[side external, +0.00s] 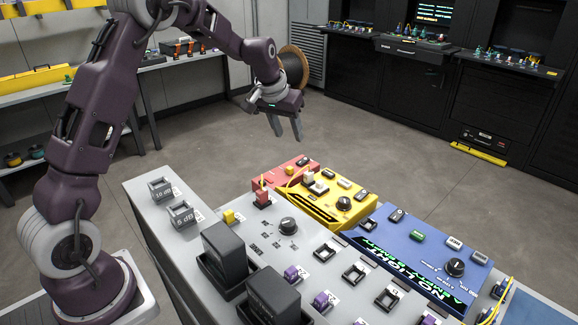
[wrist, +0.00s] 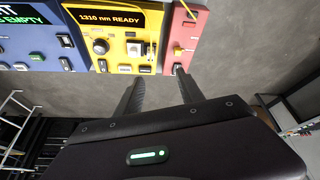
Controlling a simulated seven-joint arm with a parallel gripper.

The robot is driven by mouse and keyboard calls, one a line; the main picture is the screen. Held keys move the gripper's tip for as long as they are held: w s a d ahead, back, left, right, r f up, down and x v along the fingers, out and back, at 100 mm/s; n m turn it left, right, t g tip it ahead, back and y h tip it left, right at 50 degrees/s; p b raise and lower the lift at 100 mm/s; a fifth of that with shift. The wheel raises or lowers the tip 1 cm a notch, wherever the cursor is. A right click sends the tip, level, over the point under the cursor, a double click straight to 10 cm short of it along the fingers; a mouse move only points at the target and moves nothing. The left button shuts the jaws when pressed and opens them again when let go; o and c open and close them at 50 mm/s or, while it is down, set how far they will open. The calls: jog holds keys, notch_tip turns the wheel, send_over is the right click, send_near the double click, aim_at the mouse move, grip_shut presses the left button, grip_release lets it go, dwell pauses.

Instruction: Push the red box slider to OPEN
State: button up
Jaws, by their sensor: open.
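The red box (side external: 283,178) lies at the back left end of the row of coloured boxes. It also shows at the top of the wrist view (wrist: 184,32), right of the yellow box. A small dark part (side external: 303,161) sits on its top near the far end; I cannot tell whether it is the slider, and no OPEN label is readable. My gripper (side external: 287,135) is open and empty, fingers pointing down, above and beyond the red box's far end. In the wrist view my gripper (wrist: 159,76) has its right fingertip overlapping the red box's near edge; contact cannot be told.
The yellow box (side external: 340,202) stands beside the red one, its screen (wrist: 110,17) reading 1310 nm READY. The blue box (side external: 420,250) is farther right. A grey panel (side external: 325,262) with a knob, black blocks and purple parts lies in front. Open floor (side external: 370,140) lies behind the boxes.

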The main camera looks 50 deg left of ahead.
send_near(290, 168)
jog(key=w+f, duration=0.1)
jog(key=shift+n+y, duration=0.3)
jog(key=x, duration=0.7)
jog(key=shift+s+f, duration=0.1)
jog(key=shift+f, duration=0.15)
jog(key=shift+g, duration=0.3)
grip_shut()
